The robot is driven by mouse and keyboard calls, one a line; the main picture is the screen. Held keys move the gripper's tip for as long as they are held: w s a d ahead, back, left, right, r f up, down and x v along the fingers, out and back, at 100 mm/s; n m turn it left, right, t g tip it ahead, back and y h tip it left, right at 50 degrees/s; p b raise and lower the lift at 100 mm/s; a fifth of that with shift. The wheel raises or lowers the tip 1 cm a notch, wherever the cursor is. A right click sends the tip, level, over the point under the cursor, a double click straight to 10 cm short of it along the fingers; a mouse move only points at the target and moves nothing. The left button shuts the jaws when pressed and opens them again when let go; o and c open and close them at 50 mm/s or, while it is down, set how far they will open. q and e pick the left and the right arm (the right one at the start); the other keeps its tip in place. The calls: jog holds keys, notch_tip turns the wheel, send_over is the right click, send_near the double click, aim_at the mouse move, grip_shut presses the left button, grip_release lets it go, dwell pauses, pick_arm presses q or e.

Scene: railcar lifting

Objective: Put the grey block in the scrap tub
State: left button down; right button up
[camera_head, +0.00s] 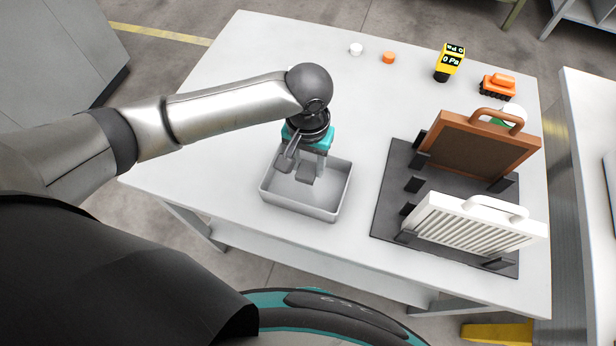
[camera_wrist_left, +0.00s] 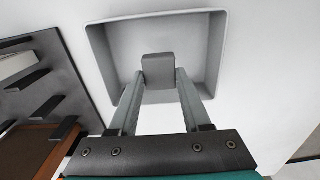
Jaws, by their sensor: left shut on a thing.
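The scrap tub (camera_head: 335,188) is a light grey, open rectangular tub on the white table. It also shows in the left wrist view (camera_wrist_left: 214,50). My left gripper (camera_head: 297,172) points down over the tub. Its fingertips are shut on the grey block (camera_head: 305,172), a small dark grey piece, which also shows between the fingertips in the left wrist view (camera_wrist_left: 158,70). The block is within the tub's outline in both views. I cannot tell whether it touches the tub floor. My right gripper is not in view.
A dark rack (camera_head: 388,205) right of the tub holds a brown framed panel (camera_head: 480,145) and a white slatted panel (camera_head: 470,225), both with handles. A yellow gauge (camera_head: 450,62), an orange item (camera_head: 497,85) and two small caps stand at the back. The table's left side is clear.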

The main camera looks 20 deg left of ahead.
aim_at(308, 177)
pick_arm(q)
notch_tip(308, 177, down, 5)
jog(key=shift+r+b, duration=0.1)
jog(key=shift+b, duration=0.5)
jog(key=shift+f, duration=0.35)
jog(key=shift+c, duration=1.8)
grip_release()
notch_tip(308, 177, up, 12)
jog(key=p, duration=0.3)
jog(key=shift+r, duration=0.1)
